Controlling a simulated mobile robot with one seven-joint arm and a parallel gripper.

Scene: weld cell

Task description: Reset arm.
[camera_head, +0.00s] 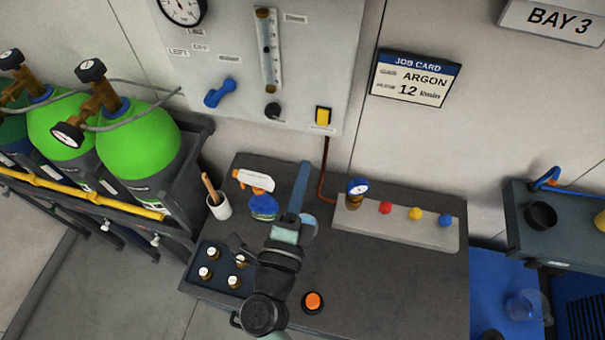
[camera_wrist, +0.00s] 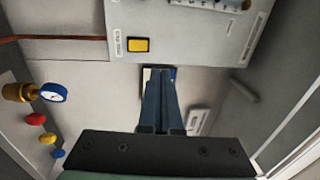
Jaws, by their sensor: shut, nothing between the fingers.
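My gripper (camera_head: 305,165) is raised over the dark bench, with its blue fingers pointing toward the back wall. It is shut and empty. In the wrist view my gripper (camera_wrist: 159,78) shows its two fingers together in the middle, with the wall panel beyond them. My arm hides part of the bench top and part of a round, light blue thing (camera_head: 309,226) just right of the fingers.
A spray bottle (camera_head: 262,200) and a white cup (camera_head: 219,207) stand left of my arm, beside a tray of brass fittings (camera_head: 212,288). A manifold block (camera_head: 400,228) with a gauge is at right. An orange button (camera_head: 313,301) is near the front. Green cylinders (camera_head: 135,140) stand far left.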

